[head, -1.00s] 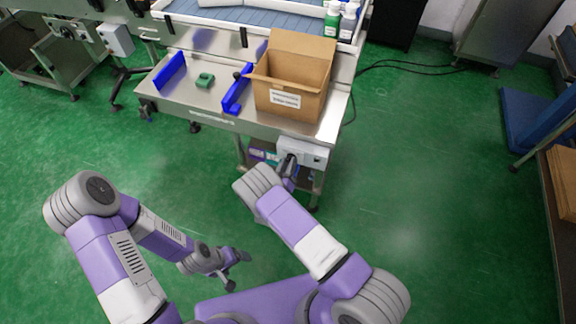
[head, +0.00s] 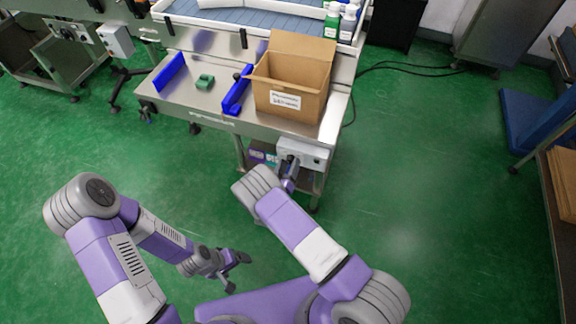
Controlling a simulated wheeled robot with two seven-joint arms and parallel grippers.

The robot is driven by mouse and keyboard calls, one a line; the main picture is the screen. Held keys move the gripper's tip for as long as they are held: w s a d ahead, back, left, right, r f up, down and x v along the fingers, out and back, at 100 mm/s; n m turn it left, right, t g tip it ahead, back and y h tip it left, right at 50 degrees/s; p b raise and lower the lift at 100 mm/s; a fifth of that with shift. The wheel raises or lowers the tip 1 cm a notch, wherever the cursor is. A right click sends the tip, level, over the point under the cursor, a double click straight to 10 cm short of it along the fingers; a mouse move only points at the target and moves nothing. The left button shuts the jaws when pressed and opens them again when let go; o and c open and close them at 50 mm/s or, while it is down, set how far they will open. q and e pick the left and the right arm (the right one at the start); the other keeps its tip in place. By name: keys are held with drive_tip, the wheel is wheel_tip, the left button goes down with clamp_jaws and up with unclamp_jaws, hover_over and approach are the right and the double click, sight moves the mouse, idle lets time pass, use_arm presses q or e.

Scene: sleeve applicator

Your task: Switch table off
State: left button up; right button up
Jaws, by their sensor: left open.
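The steel table (head: 215,118) stands ahead of me. A pale control box (head: 313,154) with small controls on its front is mounted under the table's right front edge. My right gripper (head: 291,161) is at the left part of the box's front, partly hidden by its own wrist; I cannot tell whether it touches a switch or how its fingers stand. My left gripper (head: 240,272) is open and empty, low over the floor and well away from the table.
On the table are an open cardboard box (head: 288,85), blue guides (head: 238,92) and a green part (head: 205,81). Green and white bottles (head: 333,20) stand behind. Another grey box (head: 115,40) hangs on machinery at the left.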

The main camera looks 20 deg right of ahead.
drive_tip(key=p+v, duration=0.1)
drive_tip(key=v, duration=0.6)
drive_tip(key=shift+s+a+p, duration=0.2)
drive_tip(key=shift+s+p, duration=0.05)
drive_tip(key=shift+p, duration=0.1)
drive_tip(key=s+d+f+m+g+y+p, duration=0.2)
drive_tip(key=s+d+f+g+y+p, duration=0.1)
drive_tip(key=s+f+g+y, duration=0.3)
drive_tip(key=s+a+r+g+y+p, duration=0.1)
drive_tip(key=s+a+r+g+y, duration=0.1)
drive_tip(key=s, duration=0.6)
drive_tip(key=s+a+r+g+y+p, duration=0.1)
drive_tip(key=s+a+r+g+y, duration=0.1)
drive_tip(key=s+r+g+y, duration=0.3)
drive_tip(key=s+g+y, duration=0.1)
drive_tip(key=s, duration=0.2)
drive_tip(key=shift+a+r+m, duration=0.3)
